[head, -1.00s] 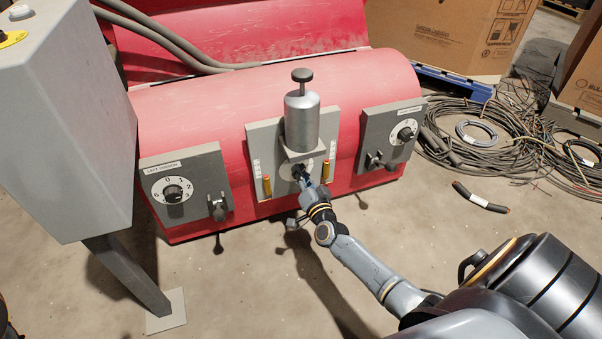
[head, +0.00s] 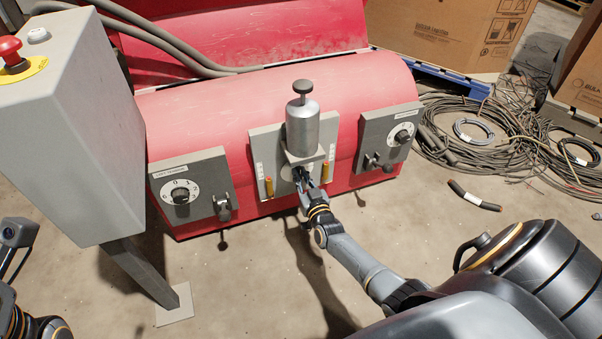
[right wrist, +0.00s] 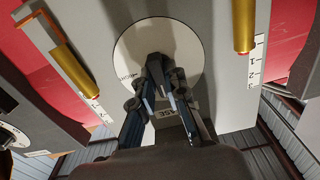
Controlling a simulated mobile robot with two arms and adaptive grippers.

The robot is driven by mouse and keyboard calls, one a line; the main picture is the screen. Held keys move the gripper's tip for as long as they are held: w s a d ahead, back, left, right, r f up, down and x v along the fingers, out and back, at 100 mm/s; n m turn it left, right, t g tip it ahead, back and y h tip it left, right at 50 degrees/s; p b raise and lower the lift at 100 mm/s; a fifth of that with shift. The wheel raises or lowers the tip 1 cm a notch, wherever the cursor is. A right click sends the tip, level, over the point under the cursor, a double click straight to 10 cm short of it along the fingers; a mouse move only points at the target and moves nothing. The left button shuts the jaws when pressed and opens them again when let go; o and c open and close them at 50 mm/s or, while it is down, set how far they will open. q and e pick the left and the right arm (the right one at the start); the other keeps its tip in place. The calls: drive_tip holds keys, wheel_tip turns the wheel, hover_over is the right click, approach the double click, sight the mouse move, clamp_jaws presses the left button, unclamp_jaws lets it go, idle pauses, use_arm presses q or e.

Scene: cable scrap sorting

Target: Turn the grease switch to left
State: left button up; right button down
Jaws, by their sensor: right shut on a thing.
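The grease switch is a dark knob on a round white dial (right wrist: 140,48) below the silver grease canister (head: 303,130) on the grey middle panel (head: 267,150) of the red machine. My right gripper (head: 303,177) reaches in under the canister and is shut on the knob. In the right wrist view its fingers (right wrist: 166,80) close over the knob and hide most of it, so its exact angle is hard to tell. A label ending in "ASE" shows partly behind the fingers. Part of my left arm shows at the lower left edge, without its fingers.
Brass-coloured cylinders (head: 325,173) flank the dial. Side panels carry a left numbered dial (head: 181,195) and a right numbered dial (head: 402,136). A grey control box (head: 75,140) stands at left. Cable coils (head: 475,145) and a cable piece (head: 475,196) lie on the floor at right.

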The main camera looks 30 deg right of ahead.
drive_tip(key=shift+n, duration=0.3)
drive_tip(key=shift+f, duration=0.1)
drive_tip(key=c, duration=1.4)
unclamp_jaws()
drive_tip(key=shift+o, duration=0.2)
drive_tip(key=v, duration=1.2)
